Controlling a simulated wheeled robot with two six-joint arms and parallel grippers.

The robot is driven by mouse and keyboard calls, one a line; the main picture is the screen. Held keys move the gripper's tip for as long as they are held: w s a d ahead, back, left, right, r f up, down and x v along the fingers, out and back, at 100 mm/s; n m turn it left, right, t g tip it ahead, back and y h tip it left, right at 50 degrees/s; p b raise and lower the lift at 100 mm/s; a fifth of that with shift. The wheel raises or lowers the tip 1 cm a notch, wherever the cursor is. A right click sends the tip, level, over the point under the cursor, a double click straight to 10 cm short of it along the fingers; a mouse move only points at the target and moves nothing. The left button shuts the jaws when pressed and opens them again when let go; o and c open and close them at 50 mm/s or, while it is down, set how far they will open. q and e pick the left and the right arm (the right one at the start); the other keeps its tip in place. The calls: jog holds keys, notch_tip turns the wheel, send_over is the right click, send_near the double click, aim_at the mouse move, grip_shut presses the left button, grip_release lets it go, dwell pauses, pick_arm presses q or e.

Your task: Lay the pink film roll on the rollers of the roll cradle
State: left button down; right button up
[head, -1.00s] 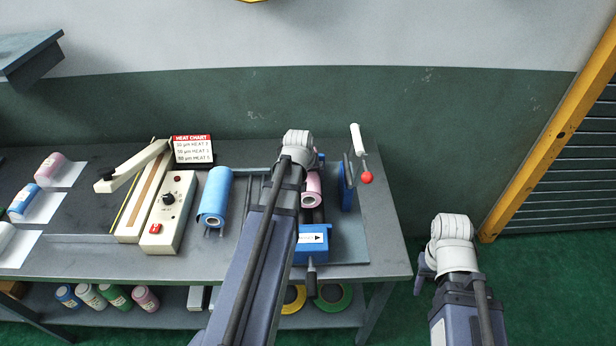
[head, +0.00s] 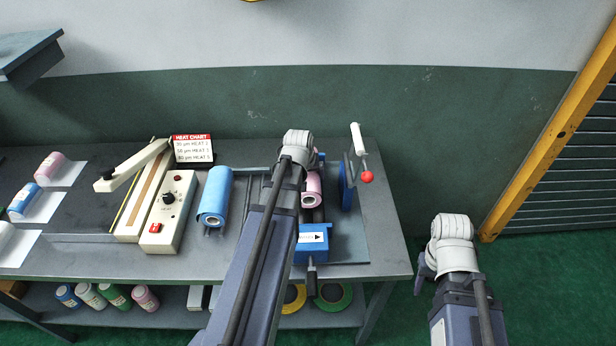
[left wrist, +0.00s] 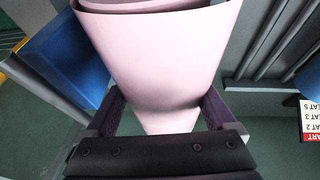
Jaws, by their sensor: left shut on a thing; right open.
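The pink film roll (head: 312,190) shows in the head view just right of my left arm, near the blue-ended device on the bench. In the left wrist view the pink roll (left wrist: 165,65) fills the middle, between the fingers of my left gripper (left wrist: 160,120), which is shut on it. In the head view the left gripper is hidden behind its own arm. The roll cradle's grey rollers (left wrist: 280,40) appear beside the roll at the upper right of the wrist view. Whether the roll touches anything below is hidden. My right gripper (head: 424,272) is off the bench's right end, mostly hidden by its wrist.
A blue film roll (head: 215,196) lies left of my left arm. A sealer (head: 167,212), a heat chart (head: 193,149) and a crank with a red knob (head: 367,177) stand on the bench.

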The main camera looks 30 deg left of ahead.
pick_arm(q)
jog(key=shift+f+b, duration=0.55)
dwell(1.1)
jog(key=shift+r+p, duration=0.4)
jog(key=shift+f+b, duration=0.5)
jog(key=shift+f, duration=0.05)
dwell(1.6)
jog(key=shift+r+p, duration=0.5)
jog(key=shift+r, duration=0.05)
jog(key=shift+f+b, duration=0.65)
dwell(1.1)
grip_release()
jog(key=p+v, duration=0.7)
jog(key=v, duration=0.1)
